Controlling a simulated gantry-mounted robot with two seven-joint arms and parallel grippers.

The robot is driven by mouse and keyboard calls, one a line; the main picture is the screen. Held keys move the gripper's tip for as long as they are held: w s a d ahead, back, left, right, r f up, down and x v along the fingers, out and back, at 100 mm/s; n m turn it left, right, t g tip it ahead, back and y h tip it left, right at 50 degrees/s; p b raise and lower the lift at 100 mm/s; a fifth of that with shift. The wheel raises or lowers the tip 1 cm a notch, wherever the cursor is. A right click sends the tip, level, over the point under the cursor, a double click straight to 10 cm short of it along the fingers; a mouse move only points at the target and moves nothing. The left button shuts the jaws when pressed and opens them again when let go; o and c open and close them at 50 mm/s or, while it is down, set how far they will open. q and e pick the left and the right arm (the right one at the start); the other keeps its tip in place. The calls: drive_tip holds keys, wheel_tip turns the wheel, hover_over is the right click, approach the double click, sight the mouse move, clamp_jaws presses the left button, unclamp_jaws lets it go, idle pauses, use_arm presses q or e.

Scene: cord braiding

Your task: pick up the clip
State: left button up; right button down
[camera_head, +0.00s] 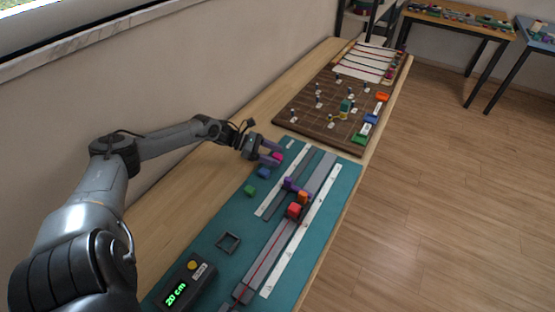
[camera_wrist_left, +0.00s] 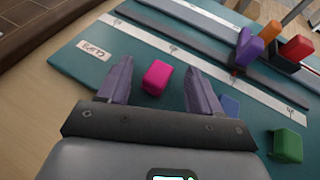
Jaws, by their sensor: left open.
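My left gripper (camera_head: 270,154) is open over the far left part of the teal mat. In the left wrist view its two fingers (camera_wrist_left: 156,72) are spread, with a small pink block-like clip (camera_wrist_left: 158,77) between them and a gap on each side. The pink clip also shows beside the fingers in the head view (camera_head: 278,157). A blue clip (camera_head: 264,173) and a green clip (camera_head: 249,191) lie nearby on the mat. In the left wrist view the blue one (camera_wrist_left: 229,105) is partly hidden behind the right finger. My right gripper is out of view.
Purple (camera_head: 289,184), orange (camera_head: 303,197) and red (camera_head: 294,210) pieces sit at the grey rail on the teal mat (camera_head: 215,222). A square frame (camera_head: 229,243) and a box reading 20 cm (camera_head: 184,287) are nearer. A brown pegboard (camera_head: 312,112) lies beyond.

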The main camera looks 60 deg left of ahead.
use_arm(q)
drive_tip(key=shift+c, duration=0.5)
clamp_jaws()
drive_tip(key=shift+r, duration=0.1)
